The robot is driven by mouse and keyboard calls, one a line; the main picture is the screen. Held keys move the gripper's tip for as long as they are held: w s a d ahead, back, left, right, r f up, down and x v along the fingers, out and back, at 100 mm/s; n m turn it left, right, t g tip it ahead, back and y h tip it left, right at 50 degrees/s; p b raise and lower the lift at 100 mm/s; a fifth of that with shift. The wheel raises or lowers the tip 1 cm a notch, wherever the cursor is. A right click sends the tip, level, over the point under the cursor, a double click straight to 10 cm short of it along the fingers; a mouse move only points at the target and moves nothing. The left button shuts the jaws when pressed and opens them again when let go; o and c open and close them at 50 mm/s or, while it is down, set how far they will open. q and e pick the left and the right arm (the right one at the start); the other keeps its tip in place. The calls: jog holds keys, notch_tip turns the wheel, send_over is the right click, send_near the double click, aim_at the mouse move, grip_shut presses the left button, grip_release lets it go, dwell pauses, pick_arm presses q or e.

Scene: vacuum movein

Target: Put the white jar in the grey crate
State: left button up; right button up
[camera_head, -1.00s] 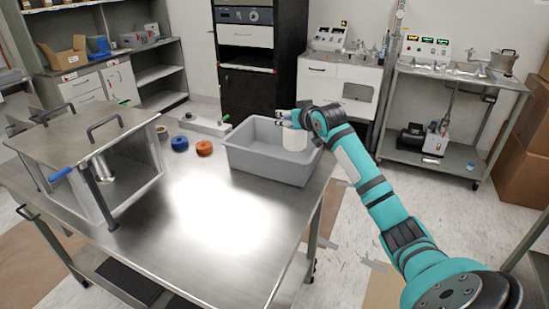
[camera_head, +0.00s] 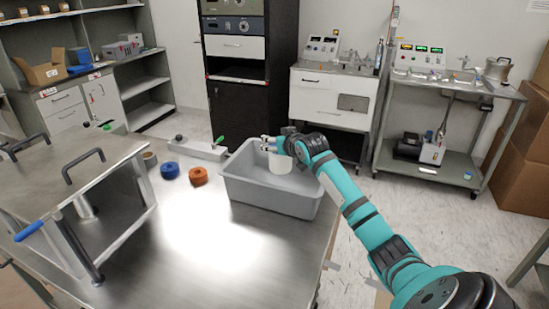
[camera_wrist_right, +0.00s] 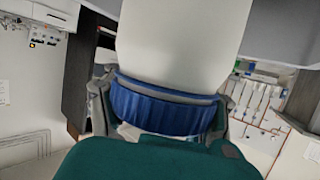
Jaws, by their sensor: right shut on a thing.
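The white jar (camera_head: 279,164) hangs in my right gripper (camera_head: 270,147) over the right part of the grey crate (camera_head: 268,195). In the right wrist view the jar (camera_wrist_right: 185,35) fills the upper middle, and its blue lid (camera_wrist_right: 165,108) is between the two fingers of my right gripper (camera_wrist_right: 160,105). That gripper is shut on the jar at the lid. The jar's lower end overlaps the crate's inside in the head view; whether it touches the crate floor cannot be told. The crate looks empty otherwise. My left gripper is not in view.
The crate stands on the steel table (camera_head: 200,250) near its far right edge. An orange ring (camera_head: 198,176) and a blue ring (camera_head: 169,170) lie left of it. A metal box with handles (camera_head: 80,165) stands at the left. The front of the table is clear.

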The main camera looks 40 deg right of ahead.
notch_tip(320, 180, down, 6)
jog(key=shift+w+f, duration=0.2)
jog(key=shift+f, duration=0.05)
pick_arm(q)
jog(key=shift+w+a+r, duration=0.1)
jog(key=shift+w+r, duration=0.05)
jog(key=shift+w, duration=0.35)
pick_arm(e)
jog(key=o, duration=1.8)
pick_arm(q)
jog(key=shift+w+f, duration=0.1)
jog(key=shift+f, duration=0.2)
pick_arm(e)
send_near(286, 159)
jog(key=x, duration=0.6)
jog(key=shift+w+r, duration=0.1)
jog(key=shift+r, duration=0.1)
jog(key=shift+f, duration=0.1)
